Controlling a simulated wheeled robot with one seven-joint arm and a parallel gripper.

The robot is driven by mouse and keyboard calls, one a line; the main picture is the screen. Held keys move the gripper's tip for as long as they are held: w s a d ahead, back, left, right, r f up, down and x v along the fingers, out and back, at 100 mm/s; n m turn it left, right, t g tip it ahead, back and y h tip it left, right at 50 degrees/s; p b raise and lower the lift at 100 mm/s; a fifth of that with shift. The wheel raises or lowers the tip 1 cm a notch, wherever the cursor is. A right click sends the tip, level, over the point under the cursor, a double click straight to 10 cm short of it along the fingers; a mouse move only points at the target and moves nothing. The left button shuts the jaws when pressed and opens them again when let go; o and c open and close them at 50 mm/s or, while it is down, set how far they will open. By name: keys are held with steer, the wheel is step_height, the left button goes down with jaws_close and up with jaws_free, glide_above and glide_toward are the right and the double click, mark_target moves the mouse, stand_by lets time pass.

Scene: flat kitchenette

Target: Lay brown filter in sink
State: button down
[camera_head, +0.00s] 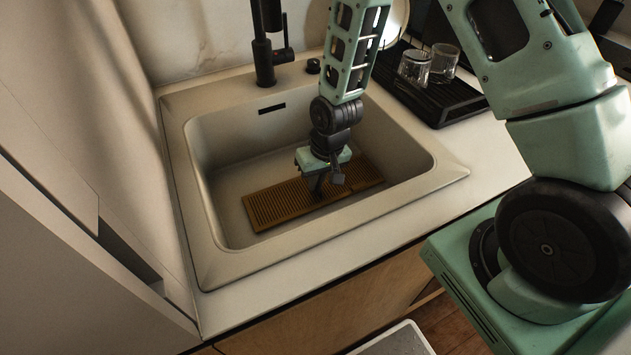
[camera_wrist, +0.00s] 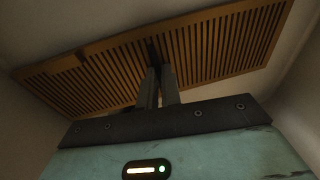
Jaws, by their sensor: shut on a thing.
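The brown filter (camera_head: 275,205) is a long, flat, slatted panel inside the sink basin. The sink (camera_head: 182,180) is a pale basin set into the counter. My gripper (camera_head: 318,188) reaches down into the basin and is shut on the filter near its middle. In the wrist view the filter (camera_wrist: 215,50) spans the upper picture, with my gripper's fingers (camera_wrist: 157,75) closed at its near edge. The filter looks roughly level and low in the basin. I cannot tell whether it touches the sink floor.
A black faucet (camera_head: 265,50) stands behind the basin. A black drying tray (camera_head: 455,105) with two clear glasses (camera_head: 414,67) is on the counter to the right. A wall or cabinet panel (camera_head: 75,130) rises close on the left.

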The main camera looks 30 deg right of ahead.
mark_target(324, 190)
steer(key=shift+f, duration=0.1)
steer(key=c, duration=1.6)
jaws_free()
step_height(324, 190, up, 11)
steer(key=s+d, duration=0.1)
steer(key=s+a+r+n, duration=0.3)
steer(key=s+a+r, duration=0.2)
steer(key=s, duration=0.5)
steer(key=s+a+r+n+g+h, duration=0.1)
steer(key=s+a+r+n, duration=0.3)
steer(key=s+r, duration=0.4)
steer(key=s+a, duration=0.1)
steer(key=s, duration=0.1)
steer(key=shift+s+n, duration=0.3)
